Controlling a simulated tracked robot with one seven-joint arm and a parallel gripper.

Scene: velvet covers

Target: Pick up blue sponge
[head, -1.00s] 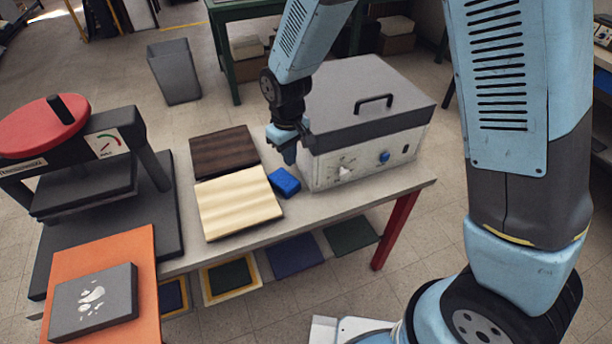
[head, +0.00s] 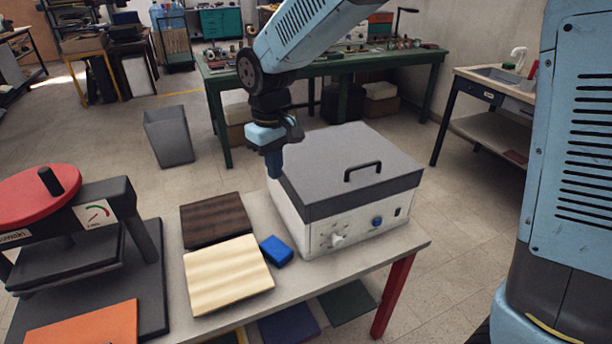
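The blue sponge (head: 276,251) is a small block lying on the grey-white table. It sits just right of the cream board and left of the white box with the dark lid. My gripper (head: 274,170) points down well above the table, near the left back corner of that box. In the picture it is above the sponge, with a clear gap between them. The sponge is not in it. The fingers show edge-on as one narrow shape, so their opening is hidden.
The lidded white box (head: 345,180) stands close to the sponge's right. A cream board (head: 228,273) and a dark brown board (head: 215,220) lie to its left. A red-topped press (head: 70,225) stands further left. Bare table (head: 310,277) shows in front of the sponge.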

